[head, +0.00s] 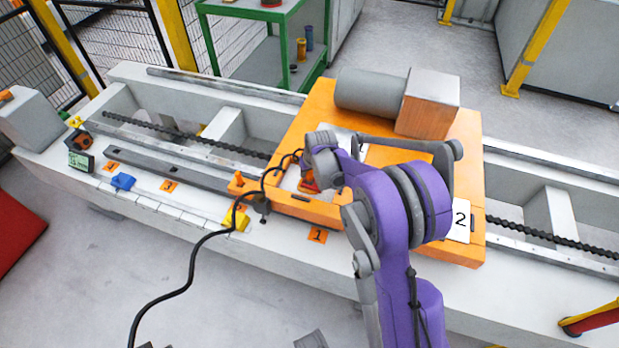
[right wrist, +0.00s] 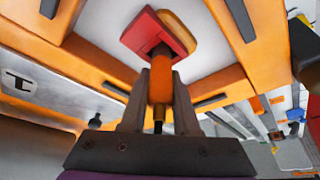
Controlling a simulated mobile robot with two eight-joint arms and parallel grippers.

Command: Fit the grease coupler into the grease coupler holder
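My right gripper (head: 305,168) reaches down into the light recess of the orange carriage; its fingers are mostly hidden in the head view. In the right wrist view the two grey fingers (right wrist: 159,102) close on an orange cylinder (right wrist: 161,80) with a dark narrow tip, which I take to be the grease coupler. Its far end meets a dark notch in a red-and-orange block (right wrist: 157,32), probably the grease coupler holder. I cannot tell how deep it sits. The block also shows in the head view (head: 309,184). My left gripper is not in view.
The orange carriage (head: 290,207) stands on the long grey bed (head: 572,251). A black hose (head: 191,262) runs from near my right gripper over the bed's front edge. A yellow block (head: 237,220), a blue block (head: 123,181) and a small gauge (head: 81,161) sit along that edge.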

